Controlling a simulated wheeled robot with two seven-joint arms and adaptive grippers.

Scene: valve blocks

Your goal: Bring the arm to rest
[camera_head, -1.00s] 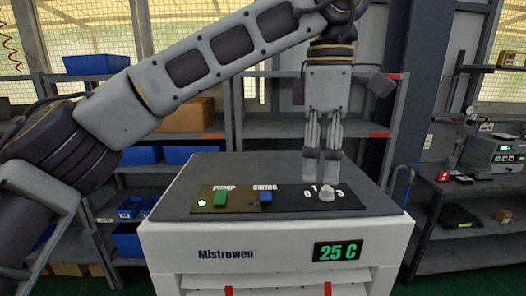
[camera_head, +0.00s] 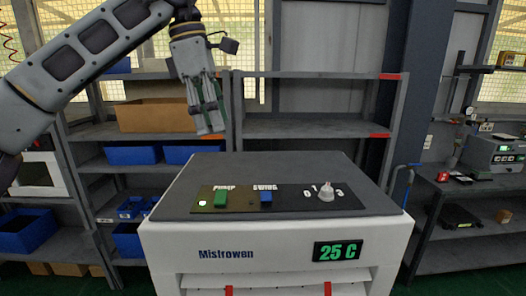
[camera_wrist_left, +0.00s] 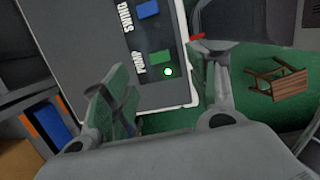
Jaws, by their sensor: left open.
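The green button also shows in the left wrist view (camera_wrist_left: 160,57). The display (camera_head: 338,251) reads 25 C. My right gripper is not in view.
Metal shelves (camera_head: 290,128) with a cardboard box (camera_head: 155,115) and blue bins (camera_head: 132,156) stand behind the machine. A side bench (camera_head: 460,186) with an instrument (camera_head: 495,152) is at the right. A wooden stool (camera_wrist_left: 277,78) stands on the green floor.

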